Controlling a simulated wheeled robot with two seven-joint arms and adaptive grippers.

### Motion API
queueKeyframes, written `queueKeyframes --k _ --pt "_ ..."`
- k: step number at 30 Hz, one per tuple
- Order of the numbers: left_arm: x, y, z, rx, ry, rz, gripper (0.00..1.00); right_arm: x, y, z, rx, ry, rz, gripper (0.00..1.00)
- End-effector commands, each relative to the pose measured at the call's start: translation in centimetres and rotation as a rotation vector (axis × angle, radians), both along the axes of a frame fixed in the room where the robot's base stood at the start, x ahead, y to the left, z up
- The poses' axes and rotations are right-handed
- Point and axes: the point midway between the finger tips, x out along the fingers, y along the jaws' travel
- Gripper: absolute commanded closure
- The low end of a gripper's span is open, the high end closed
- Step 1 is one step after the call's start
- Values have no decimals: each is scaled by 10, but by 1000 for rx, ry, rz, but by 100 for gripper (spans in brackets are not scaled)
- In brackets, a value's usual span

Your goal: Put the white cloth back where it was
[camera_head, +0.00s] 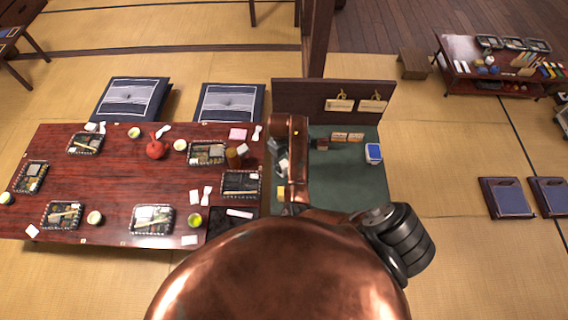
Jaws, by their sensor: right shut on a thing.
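My right gripper (278,153) is over the gap between the red table and the green-topped desk, partly hidden by my copper arm. A small white patch (283,165) shows at its dark fingers; it looks like the white cloth, held, but it is too small to make out its shape. A white rolled cloth (240,213) lies on a black tray (222,225) at the table's right front corner. My left gripper is out of view.
The red lacquered table (110,190) carries several bento boxes, cups, small white pieces and a red pot (155,149). A brown cup-like thing (234,158) stands near its right edge. The green desk (350,185) has a blue-and-white box (373,153) and clear room in front.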

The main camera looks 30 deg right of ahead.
Motion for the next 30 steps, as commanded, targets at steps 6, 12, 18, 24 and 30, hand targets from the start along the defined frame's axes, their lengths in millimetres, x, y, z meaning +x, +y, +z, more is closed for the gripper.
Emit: queueKeyframes --k 6,12,18,24,30 --pt "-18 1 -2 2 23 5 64 0 0 -1 0 0 -1 80" --pt "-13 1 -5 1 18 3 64 0 0 -5 0 0 -1 80" --pt "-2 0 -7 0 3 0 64 0 0 -8 0 -1 -1 80" --pt "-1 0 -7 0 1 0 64 0 0 -8 0 -1 -1 51" --pt "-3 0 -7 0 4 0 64 0 0 -8 0 0 -1 40"
